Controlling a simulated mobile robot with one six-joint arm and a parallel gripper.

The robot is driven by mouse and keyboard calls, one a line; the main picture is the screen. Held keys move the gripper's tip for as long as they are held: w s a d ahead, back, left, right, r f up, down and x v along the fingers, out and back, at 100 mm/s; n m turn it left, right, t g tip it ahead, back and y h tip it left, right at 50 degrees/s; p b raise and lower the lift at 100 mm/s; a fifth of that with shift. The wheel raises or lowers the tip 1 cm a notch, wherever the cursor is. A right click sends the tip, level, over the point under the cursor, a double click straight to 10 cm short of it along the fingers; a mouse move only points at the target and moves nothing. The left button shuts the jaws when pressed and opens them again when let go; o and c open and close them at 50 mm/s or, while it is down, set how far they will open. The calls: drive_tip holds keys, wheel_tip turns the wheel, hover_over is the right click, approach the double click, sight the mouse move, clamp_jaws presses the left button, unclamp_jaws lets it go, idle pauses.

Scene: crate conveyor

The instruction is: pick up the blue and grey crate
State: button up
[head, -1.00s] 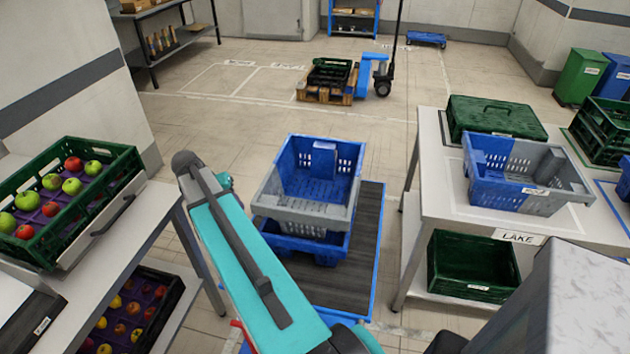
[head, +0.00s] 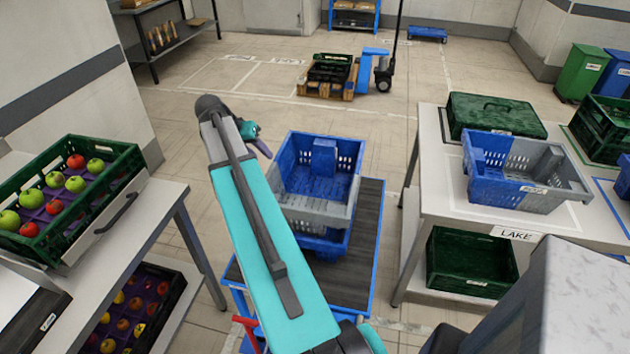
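A blue and grey crate (head: 341,208) sits in the middle of the head view, on top of a blue crate (head: 325,244) on a low cart. A blue block-like part shows inside it. A second blue and grey crate (head: 546,199) stands on the right table. My gripper (head: 262,146) is at the end of my teal arm, just left of the middle crate's far left corner in the picture. It appears apart from the crate. My arm hides most of it and the crate's near left side, so I cannot see how far apart the fingers are.
The cart (head: 370,230) has a dark deck with bare room right of the stack. A green crate of apples (head: 128,160) is on the left table. The right table (head: 436,170) also holds a lidded green crate (head: 494,115).

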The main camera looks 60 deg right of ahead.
sight(272, 165)
drive_tip(key=shift+p+x, duration=1.1)
drive_tip(key=shift+x, duration=3.15)
drive_tip(key=shift+s+p+x, duration=0.2)
drive_tip(key=shift+p+x, duration=0.85)
drive_tip(key=shift+x, duration=0.2)
drive_tip(key=shift+d+f, duration=0.4)
drive_tip(key=shift+f, duration=0.2)
drive_tip(key=shift+s+d+f+p, duration=0.15)
drive_tip(key=shift+d+f+p, duration=0.1)
drive_tip(key=shift+f+p, duration=0.2)
drive_tip(key=shift+f, duration=0.1)
drive_tip(key=shift+f+b, duration=0.2)
drive_tip(key=shift+b, duration=0.25)
